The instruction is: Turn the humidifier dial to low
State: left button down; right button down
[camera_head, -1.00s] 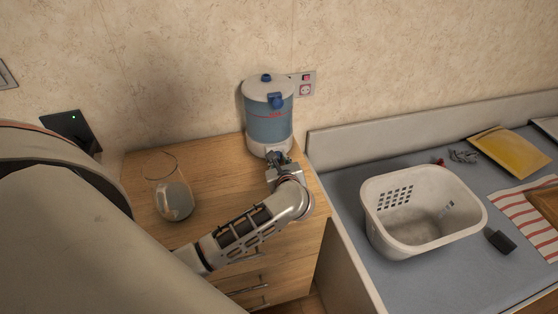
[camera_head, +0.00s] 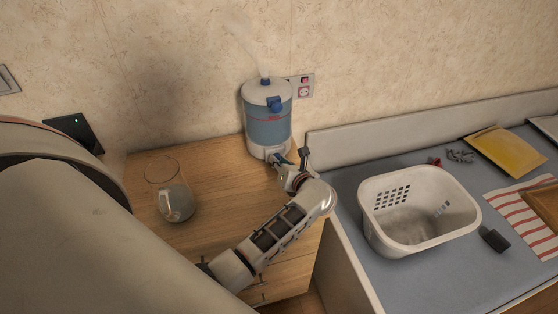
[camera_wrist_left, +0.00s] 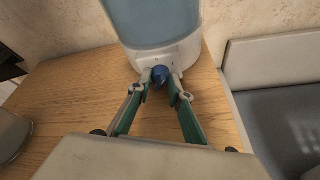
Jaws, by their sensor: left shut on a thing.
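The humidifier (camera_head: 268,120), blue and white, stands upright at the back right of the wooden cabinet against the wall. A thin plume of mist rises from its top. Its blue dial (camera_wrist_left: 160,75) is low on the white base, seen in the left wrist view. My left gripper (camera_wrist_left: 162,82) is shut on the dial, with a fingertip on each side of it. In the head view the left gripper (camera_head: 281,160) is at the front of the base and hides the dial. Dial markings are too small to read. My right gripper is not in view.
A glass vessel (camera_head: 172,190) stands on the wooden cabinet (camera_head: 215,165) to the left. A white basket (camera_head: 425,235) and a yellow envelope (camera_head: 510,152) rest on the blue-grey surface at right. A wall socket (camera_head: 304,88) is behind the humidifier.

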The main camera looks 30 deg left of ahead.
pick_arm(q)
jog(key=m, duration=0.1)
jog(key=m+g+y, duration=0.1)
jog(key=shift+w+d+f+m, duration=0.1)
jog(key=shift+d+f+m, duration=0.05)
jog(key=shift+m, duration=0.15)
jog(key=shift+m+y, duration=0.3)
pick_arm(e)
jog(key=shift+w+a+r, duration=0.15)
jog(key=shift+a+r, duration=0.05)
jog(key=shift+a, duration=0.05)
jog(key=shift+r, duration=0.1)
pick_arm(q)
jog(key=c, duration=1.8)
grip_release()
jog(key=shift+c, duration=0.2)
